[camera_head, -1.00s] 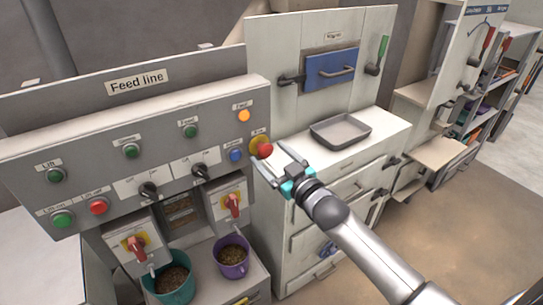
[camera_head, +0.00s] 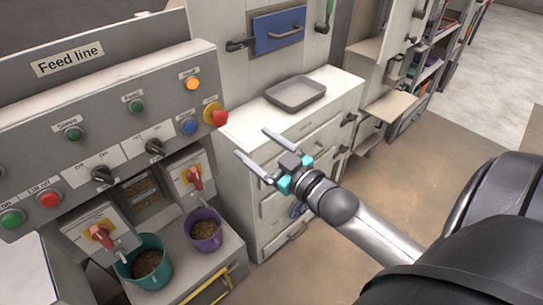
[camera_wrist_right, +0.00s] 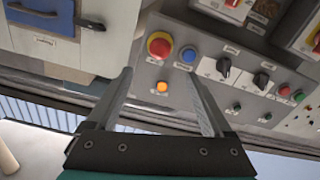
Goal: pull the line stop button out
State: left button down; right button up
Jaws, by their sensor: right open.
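The line stop button is a red mushroom knob (camera_head: 219,118) on a yellow round plate (camera_head: 210,110), at the right end of the Feed line panel (camera_head: 150,98). In the right wrist view the red knob (camera_wrist_right: 159,47) shows beyond and between the fingers. My right gripper (camera_head: 259,155) is open and empty, below and to the right of the button in the head view and apart from it. The wrist view shows its two fingers (camera_wrist_right: 162,95) spread wide. My left gripper is not in view.
A blue button (camera_head: 188,126) and an orange lamp (camera_head: 193,83) sit beside the stop button. Below are red rotary switches (camera_head: 195,180), a purple cup (camera_head: 205,231) and a teal cup (camera_head: 150,262). A grey tray (camera_head: 296,93) lies on the white cabinet at right.

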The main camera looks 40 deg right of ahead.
jog(key=shift+s+d, duration=0.15)
jog(key=shift+s, duration=0.9)
jog(key=shift+s+d, duration=0.1)
jog(key=shift+s, duration=0.95)
